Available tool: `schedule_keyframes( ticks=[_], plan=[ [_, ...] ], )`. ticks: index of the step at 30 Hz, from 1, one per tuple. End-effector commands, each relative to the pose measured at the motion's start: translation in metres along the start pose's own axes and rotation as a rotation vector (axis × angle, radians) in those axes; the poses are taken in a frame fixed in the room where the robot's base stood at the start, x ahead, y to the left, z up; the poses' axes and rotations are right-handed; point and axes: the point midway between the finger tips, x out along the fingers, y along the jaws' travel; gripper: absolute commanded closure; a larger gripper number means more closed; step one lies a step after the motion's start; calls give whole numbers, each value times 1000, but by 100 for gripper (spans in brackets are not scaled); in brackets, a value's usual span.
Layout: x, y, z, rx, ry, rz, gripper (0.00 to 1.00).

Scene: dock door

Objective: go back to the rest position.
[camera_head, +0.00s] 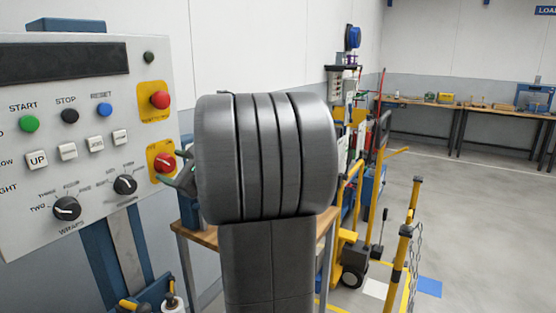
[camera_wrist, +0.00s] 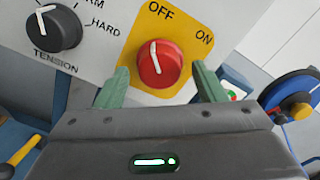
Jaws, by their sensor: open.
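My gripper (camera_wrist: 157,85) is open in the wrist view, its two green fingers on either side of a red rotary switch (camera_wrist: 159,64) on a yellow plate marked OFF and ON. The switch's white line points nearly straight up in that view, tilted slightly left. I cannot tell how far the fingertips are from the panel. In the head view the same red switch (camera_head: 164,162) shows at the panel's right edge, with my gripper (camera_head: 178,172) close beside it. My grey arm fills the middle of the head view and hides much of what is behind it.
The control panel (camera_head: 80,225) carries several buttons and black knobs, and a red button (camera_head: 160,100) above the switch. A wooden table (camera_head: 205,236) stands below my arm. Yellow posts (camera_head: 399,262) with a chain stand at right. Open floor (camera_head: 480,230) lies beyond, before a workbench (camera_head: 440,104).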

Motion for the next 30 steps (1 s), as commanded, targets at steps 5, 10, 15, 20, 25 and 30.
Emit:
schedule_keyframes(
  ticks=[5,10,15,20,25,30],
  plan=[
    [0,-3,4,114,2,0,36],
    [0,-2,4,219,2,1,36],
    [0,-2,4,324,2,2,36],
    [0,-1,3,420,3,1,36],
    [0,-1,3,499,1,1,36],
    [0,1,1,544,1,1,36]
  ],
)
